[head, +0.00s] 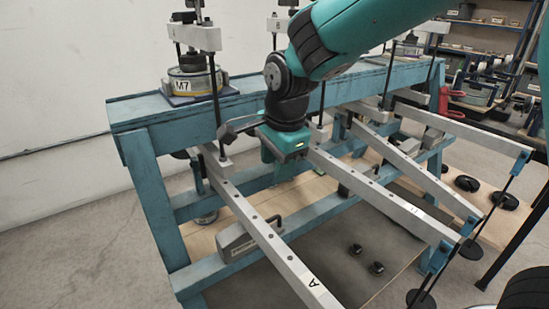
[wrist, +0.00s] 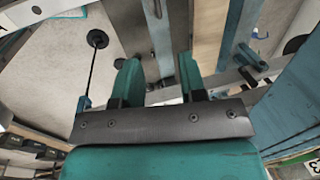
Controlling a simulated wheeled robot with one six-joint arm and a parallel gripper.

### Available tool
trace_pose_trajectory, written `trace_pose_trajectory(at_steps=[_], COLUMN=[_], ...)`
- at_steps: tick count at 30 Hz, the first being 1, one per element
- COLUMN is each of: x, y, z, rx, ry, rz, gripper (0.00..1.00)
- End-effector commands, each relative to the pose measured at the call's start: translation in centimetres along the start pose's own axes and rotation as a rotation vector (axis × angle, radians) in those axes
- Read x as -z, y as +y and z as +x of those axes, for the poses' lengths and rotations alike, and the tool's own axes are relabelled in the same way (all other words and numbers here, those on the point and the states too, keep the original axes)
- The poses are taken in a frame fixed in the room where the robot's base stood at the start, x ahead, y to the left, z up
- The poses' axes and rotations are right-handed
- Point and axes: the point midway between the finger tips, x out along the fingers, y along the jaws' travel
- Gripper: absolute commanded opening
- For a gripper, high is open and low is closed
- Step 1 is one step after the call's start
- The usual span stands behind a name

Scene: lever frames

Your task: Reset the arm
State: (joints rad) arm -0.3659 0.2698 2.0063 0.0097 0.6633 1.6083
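My arm reaches in from the upper right of the head view, with its teal and black wrist over the blue frame. My gripper shows in the wrist view (wrist: 158,75) with two teal fingers standing well apart. I see nothing held between the fingers; a grey bar and floor show beyond the gap. In the head view the fingers are mostly hidden behind the wrist housing. The lever marked A (head: 272,240) slopes down toward the front. Another metal lever (head: 385,198) runs from beside my wrist toward the lower right.
A blue wooden frame (head: 147,195) carries the levers. A grey weight block (head: 238,243) hangs near lever A. Small black knobs (head: 376,268) lie on the base mat. Shelves (head: 480,40) stand at the back right.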

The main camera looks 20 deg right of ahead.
Motion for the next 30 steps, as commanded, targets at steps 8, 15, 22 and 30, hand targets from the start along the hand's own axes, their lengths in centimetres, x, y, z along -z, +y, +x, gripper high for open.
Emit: trace_pose_trajectory(at_steps=[8,15,22,30], x=[-1.4,-4.5,-6.5,-6.8], y=[4.9,14.2,19.7,20.5], z=[-3.0,-6.6,-7.8,-8.0], rx=[0.01,0.117,0.236,0.26], ry=[-0.093,-0.243,-0.307,-0.316], rz=[-0.455,-1.264,-1.732,-1.815], gripper=[0.38,0.38,0.38,0.38])
